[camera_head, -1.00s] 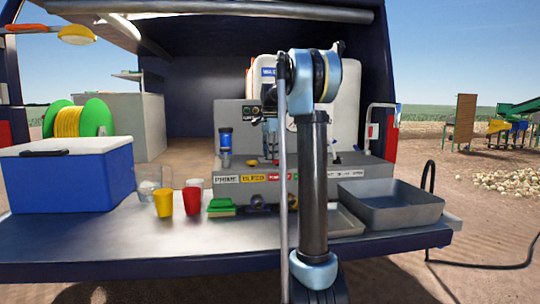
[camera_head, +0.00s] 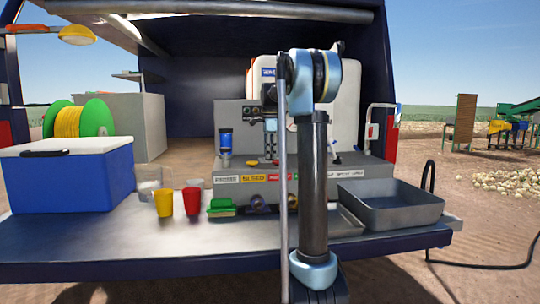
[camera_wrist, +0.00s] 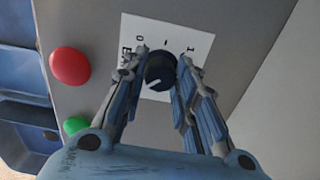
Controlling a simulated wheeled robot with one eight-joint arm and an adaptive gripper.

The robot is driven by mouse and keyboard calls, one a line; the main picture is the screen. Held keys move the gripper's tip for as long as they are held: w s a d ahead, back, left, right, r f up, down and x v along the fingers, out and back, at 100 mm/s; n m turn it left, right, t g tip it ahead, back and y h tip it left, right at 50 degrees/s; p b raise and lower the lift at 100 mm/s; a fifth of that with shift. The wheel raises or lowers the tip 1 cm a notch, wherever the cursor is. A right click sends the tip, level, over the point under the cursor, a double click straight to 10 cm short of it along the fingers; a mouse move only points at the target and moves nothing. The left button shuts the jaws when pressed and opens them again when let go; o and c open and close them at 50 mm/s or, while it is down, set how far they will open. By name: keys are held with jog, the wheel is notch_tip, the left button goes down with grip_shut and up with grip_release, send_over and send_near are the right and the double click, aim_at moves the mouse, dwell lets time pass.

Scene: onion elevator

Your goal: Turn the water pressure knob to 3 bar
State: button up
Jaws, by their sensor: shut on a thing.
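In the wrist view, a round black knob (camera_wrist: 159,71) with a pale pointer mark sits on a white scale label (camera_wrist: 150,28) on a grey panel. The label shows "0", "1" and part of "BAR"; the rest is covered by the knob and fingers. The pointer mark is at the knob's lower left in the picture. My gripper (camera_wrist: 162,62) is shut on the knob, one finger on each side. In the head view my gripper (camera_head: 270,140) is in front of the grey machine (camera_head: 236,115), partly behind my arm, and the knob cannot be made out.
A red button (camera_wrist: 70,66) and a green button (camera_wrist: 76,125) are left of the knob, the green one close to my left finger. Below the machine, cups (camera_head: 163,203), a green sponge (camera_head: 221,206) and a grey basin (camera_head: 392,205) stand on the metal bench (camera_head: 130,240).

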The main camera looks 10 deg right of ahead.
jog(key=shift+w, duration=0.15)
jog(key=o, duration=1)
jog(key=shift+o, duration=0.2)
notch_tip(320, 180, up, 12)
jog(key=shift+f, duration=0.1)
